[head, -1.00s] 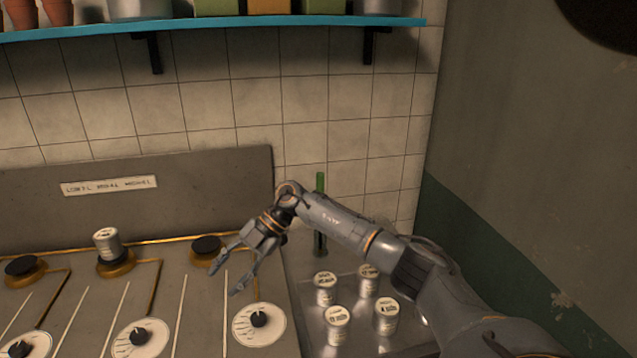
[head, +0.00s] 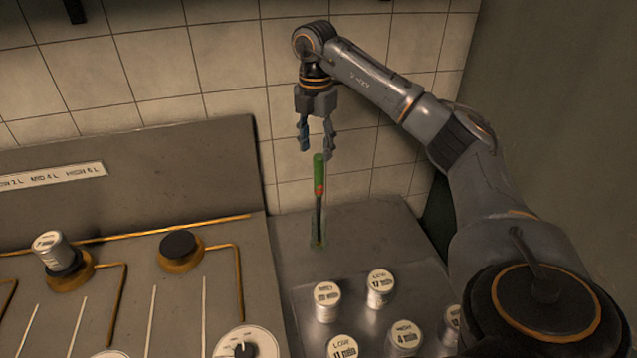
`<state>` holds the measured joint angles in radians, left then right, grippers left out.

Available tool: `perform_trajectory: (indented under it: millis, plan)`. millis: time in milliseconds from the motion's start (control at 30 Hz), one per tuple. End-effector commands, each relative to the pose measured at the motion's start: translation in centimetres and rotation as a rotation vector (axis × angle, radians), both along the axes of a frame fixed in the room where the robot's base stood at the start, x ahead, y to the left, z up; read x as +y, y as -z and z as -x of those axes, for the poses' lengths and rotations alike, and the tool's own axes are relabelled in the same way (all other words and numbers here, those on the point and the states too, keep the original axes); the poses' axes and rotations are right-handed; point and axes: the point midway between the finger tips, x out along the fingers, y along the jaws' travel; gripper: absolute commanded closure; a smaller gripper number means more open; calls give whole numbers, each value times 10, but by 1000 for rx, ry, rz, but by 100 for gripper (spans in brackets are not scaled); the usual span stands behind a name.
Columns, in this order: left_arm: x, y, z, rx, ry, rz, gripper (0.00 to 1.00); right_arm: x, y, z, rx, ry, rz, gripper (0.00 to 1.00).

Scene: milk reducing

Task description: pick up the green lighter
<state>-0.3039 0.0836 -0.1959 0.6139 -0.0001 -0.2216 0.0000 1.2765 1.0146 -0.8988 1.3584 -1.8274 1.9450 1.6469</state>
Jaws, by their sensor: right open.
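The green lighter (head: 319,178) stands upright on the metal counter near the tiled wall, with a green handle on top, a red-orange mark and a dark lower stem. Its lower end seems to sit in a small greenish clear holder (head: 318,238). My right gripper (head: 316,152) points down just above the lighter, with its two fingers apart around or close to the handle's top. It holds nothing. Whether the fingers touch the handle cannot be told. My left gripper is not in view.
Several white labelled canisters (head: 327,300) stand on the counter in front of the lighter. To the left is a stove panel with burners (head: 180,250), a dial (head: 245,345) and one canister (head: 50,250) on a burner. The tiled wall (head: 230,80) is close behind.

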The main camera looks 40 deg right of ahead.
Motion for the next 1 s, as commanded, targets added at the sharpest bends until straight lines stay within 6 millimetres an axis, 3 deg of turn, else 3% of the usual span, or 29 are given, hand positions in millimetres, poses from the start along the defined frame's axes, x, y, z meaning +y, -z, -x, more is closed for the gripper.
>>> perform_trajectory:
  millis: [133, 367, 700, 967, 1000]
  plan:
    - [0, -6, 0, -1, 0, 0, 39, 0, 23, 1, 1, -1, -1, 51]
    - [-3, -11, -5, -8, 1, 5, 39, -1, 40, 1, 0, 0, -2, 51]
    - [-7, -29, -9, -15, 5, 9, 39, -6, 84, 4, -1, -2, -3, 51]
    - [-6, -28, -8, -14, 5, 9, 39, -6, 89, 3, -3, -2, -2, 51]
    - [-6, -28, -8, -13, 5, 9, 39, -6, 89, 3, -3, -2, -2, 55]
